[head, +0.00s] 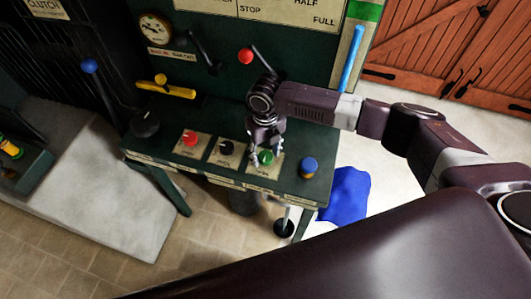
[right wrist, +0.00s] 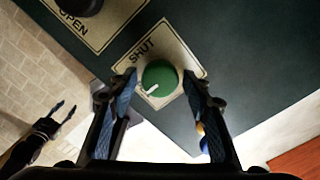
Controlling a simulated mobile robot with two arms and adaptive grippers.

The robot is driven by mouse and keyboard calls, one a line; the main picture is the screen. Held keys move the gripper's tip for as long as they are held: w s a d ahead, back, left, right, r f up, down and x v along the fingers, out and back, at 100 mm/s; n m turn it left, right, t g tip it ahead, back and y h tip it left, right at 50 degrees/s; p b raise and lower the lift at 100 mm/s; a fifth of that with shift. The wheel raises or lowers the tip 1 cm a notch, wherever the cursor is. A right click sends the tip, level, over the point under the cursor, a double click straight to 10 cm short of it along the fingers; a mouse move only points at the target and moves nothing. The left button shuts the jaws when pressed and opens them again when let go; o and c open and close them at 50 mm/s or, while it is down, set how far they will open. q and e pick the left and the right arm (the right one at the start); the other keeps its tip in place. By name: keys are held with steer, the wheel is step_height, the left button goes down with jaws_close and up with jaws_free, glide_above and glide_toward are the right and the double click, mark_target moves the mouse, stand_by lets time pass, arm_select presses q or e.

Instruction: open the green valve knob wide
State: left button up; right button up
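The green valve knob (head: 266,157) sits on a pale plate at the front of the dark green bench. In the right wrist view the round green knob (right wrist: 161,74) has a white pointer mark toward its lower left, and its plate reads SHUT. My right gripper (head: 263,144) is above the knob. Its open fingers (right wrist: 160,80) stand on either side of the knob, with narrow gaps seeming to show. My left gripper (right wrist: 64,112) appears at the left of the right wrist view, away from the bench, its fingers apart and empty.
A red knob (head: 190,138), a black knob (head: 226,147) and a blue knob (head: 308,167) share the bench top. A red-balled lever (head: 246,56) and a yellow handle (head: 168,88) are behind. A blue cloth-like thing (head: 346,193) is right of the bench.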

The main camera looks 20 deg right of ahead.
mark_target(266, 155)
steer(key=shift+o, duration=0.4)
step_height(266, 155, up, 12)
stand_by(0.3)
stand_by(0.4)
